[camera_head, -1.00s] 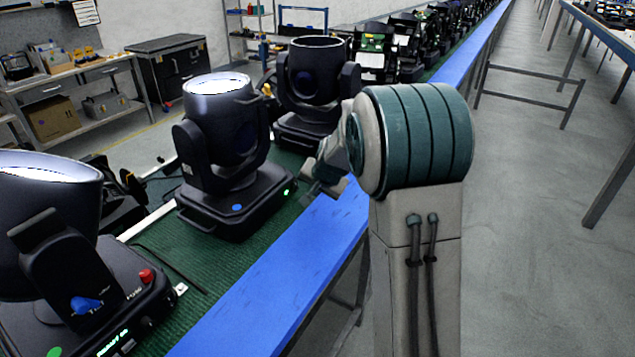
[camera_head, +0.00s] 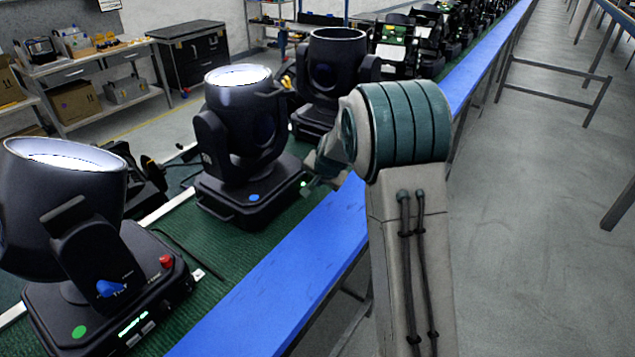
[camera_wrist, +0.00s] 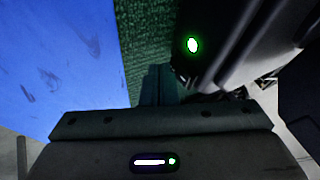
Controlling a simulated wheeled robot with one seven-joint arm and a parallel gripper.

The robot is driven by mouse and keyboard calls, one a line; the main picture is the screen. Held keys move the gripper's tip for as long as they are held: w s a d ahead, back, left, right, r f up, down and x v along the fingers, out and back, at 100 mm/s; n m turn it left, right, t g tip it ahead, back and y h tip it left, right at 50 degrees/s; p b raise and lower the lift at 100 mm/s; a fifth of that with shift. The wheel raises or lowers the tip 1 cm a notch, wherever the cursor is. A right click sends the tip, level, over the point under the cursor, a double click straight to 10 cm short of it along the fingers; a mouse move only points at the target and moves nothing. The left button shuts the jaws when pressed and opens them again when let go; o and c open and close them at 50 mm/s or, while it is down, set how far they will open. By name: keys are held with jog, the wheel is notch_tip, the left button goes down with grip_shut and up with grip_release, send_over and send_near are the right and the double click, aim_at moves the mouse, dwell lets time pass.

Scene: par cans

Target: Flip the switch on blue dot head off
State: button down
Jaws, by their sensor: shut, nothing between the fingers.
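The blue dot head (camera_head: 238,140) is a black moving-head light with a lit top lens. It stands on the green belt, with a blue dot (camera_head: 253,198) on its base. A small green light glows at its base's right end and also shows in the wrist view (camera_wrist: 192,45). My gripper (camera_head: 310,188) is beside that end of the base, partly hidden behind my arm. In the wrist view my shut, empty fingers (camera_wrist: 158,85) point toward the belt beside the dark base. I cannot make out the switch itself or tell whether the fingers touch the base.
A green dot head (camera_head: 70,215) stands nearer on the left, its lens lit. Another dark head (camera_head: 335,75) stands just behind, with more heads farther along the belt (camera_head: 215,270). A blue rail (camera_head: 300,265) edges the belt. The floor at right is open.

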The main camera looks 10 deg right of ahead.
jog(key=shift+f+b, duration=0.45)
jog(key=shift+b, duration=0.65)
jog(key=shift+w+a+r+t, duration=0.1)
jog(key=shift+r+t, duration=0.1)
jog(key=shift+t, duration=0.1)
jog(key=shift+r, duration=0.3)
jog(key=shift+r+p, duration=0.55)
jog(key=shift+r, duration=0.1)
